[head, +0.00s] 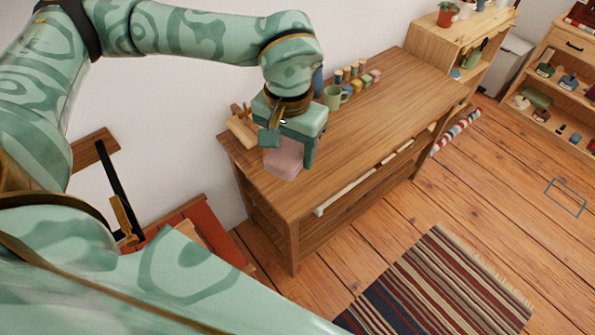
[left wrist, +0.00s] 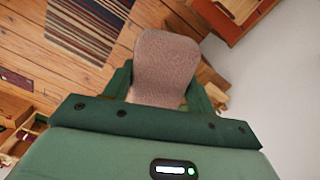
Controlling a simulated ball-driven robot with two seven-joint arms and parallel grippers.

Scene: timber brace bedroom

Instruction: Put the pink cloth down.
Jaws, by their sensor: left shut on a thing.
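The pink cloth (head: 284,160) is a folded, rounded pad at the left end of the wooden table in the head view. My left gripper (head: 290,149) points down over that end and is shut on the cloth. In the left wrist view the cloth (left wrist: 166,62) stands out between the two dark green fingers of my left gripper (left wrist: 158,90). I cannot tell whether the cloth's underside touches the tabletop. My right gripper is not in view.
The wooden table (head: 370,120) has a clear middle and right part. A green mug (head: 333,97) and several small coloured pots stand along its back edge. A wooden item (head: 240,130) lies at the back left corner. A striped rug (head: 440,285) lies on the floor.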

